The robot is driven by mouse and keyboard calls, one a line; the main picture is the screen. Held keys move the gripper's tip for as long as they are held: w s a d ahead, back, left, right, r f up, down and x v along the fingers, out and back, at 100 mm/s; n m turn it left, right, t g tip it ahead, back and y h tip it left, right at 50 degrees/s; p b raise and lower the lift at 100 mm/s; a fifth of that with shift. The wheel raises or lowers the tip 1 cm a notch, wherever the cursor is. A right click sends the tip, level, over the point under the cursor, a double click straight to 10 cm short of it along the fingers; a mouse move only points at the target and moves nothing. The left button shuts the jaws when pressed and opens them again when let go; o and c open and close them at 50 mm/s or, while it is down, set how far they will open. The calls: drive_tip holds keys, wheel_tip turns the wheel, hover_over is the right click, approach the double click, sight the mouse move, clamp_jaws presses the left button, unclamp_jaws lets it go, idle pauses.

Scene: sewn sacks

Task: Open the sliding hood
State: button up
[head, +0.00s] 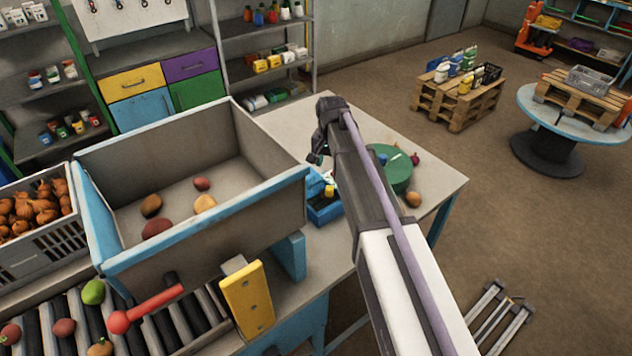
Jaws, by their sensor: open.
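No part that I can clearly identify as a sliding hood shows. A large grey bin (130,175) with a blue rim stands at the left, open at the top, with several potatoes inside. A red lever (150,306) with a ball end and a yellow block (247,299) are at its front. My gripper (318,158) is over the table, right of the bin and above a small blue box (324,209). It is open and small in view; its fingertips are partly hidden, and I see nothing held. My arm hides part of the table behind it.
A green round disc (397,172) lies on the table (445,186), with an onion (413,200) near the edge. A roller conveyor (75,315) with loose produce runs at the lower left, beside a crate of onions (30,250). The floor at right is mostly open.

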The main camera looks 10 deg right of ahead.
sight(329, 187)
drive_tip(key=shift+o, duration=0.2)
drive_tip(key=shift+a+f+m, duration=0.25)
drive_tip(key=shift+m, duration=0.45)
drive_tip(key=f+b, duration=0.7)
drive_tip(key=d+f+b, duration=0.1)
drive_tip(key=f+b, duration=0.3)
drive_tip(key=shift+r, duration=0.1)
clamp_jaws()
